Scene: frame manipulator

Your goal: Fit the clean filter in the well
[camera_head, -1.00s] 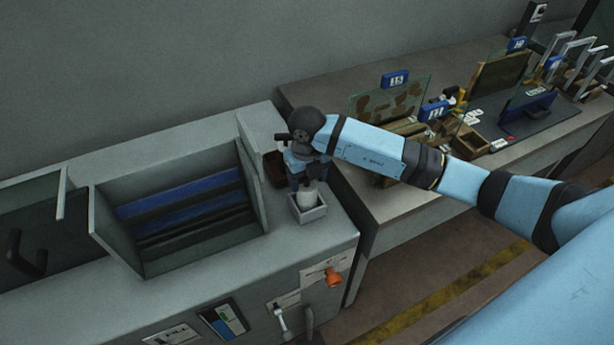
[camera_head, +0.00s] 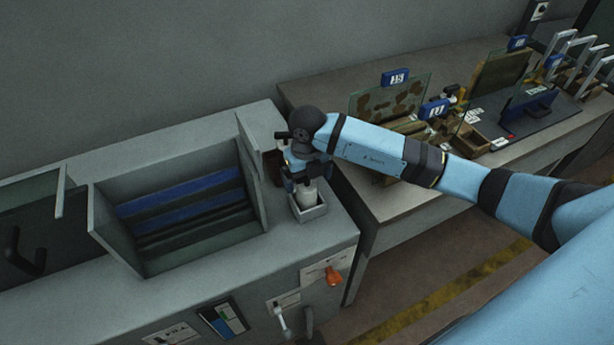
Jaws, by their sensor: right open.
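A white cylindrical filter (camera_head: 307,193) stands upright in a small square grey well (camera_head: 309,215) on the right end of the grey machine's top. My right gripper (camera_head: 304,184) is directly above it, pointing down, with its fingers around or beside the filter's top. The gripper is open. The fingertips are small and partly hidden, so I cannot tell whether they touch the filter. The bottom of the filter is hidden by the well's walls. My left gripper is not in view.
A dark brown box (camera_head: 275,166) sits just behind the gripper. An open bin with blue slats (camera_head: 180,198) stands to the left. An orange knob (camera_head: 333,279) is on the machine's front. A bench (camera_head: 400,205) with framed panels lies to the right.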

